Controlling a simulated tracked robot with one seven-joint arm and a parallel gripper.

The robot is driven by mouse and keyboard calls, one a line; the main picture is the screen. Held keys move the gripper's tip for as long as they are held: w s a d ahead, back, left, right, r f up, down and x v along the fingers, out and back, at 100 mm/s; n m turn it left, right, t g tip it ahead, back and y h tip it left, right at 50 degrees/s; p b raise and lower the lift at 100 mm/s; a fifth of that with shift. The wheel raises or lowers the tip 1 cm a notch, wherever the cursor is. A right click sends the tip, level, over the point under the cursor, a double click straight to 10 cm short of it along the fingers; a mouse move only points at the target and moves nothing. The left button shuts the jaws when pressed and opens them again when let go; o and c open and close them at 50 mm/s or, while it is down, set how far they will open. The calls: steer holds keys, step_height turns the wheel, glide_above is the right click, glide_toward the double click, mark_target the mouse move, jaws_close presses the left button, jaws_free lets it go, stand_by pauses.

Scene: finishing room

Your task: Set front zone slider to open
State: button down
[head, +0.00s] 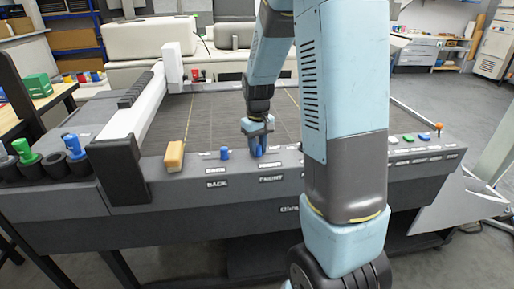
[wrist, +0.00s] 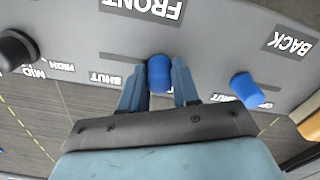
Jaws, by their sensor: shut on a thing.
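The front zone slider's blue knob (wrist: 159,73) stands upright between my two fingers in the wrist view. My gripper (wrist: 158,88) is shut on it, with one finger on each side. The white FRONT label (wrist: 145,8) appears upside down above it. The slider's slot shows from the knob leftward, towards a SHUT label (wrist: 107,80). My fingers hide the other end's marking. In the head view, my gripper (head: 258,146) reaches down to the console above the FRONT label (head: 271,179); the knob is hard to tell from the fingers there.
The back slider's blue knob (wrist: 246,90) stands close to the right in the wrist view, near the BACK label (wrist: 289,43). A black knob (wrist: 17,50) is at the left. An orange-yellow block (head: 174,156) sits on the console's left in the head view.

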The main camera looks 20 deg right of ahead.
steer(key=shift+a, duration=0.25)
steer(key=c, duration=0.8)
jaws_free()
steer(key=shift+r, duration=0.1)
step_height(320, 180, up, 14)
steer(key=shift+f, duration=0.25)
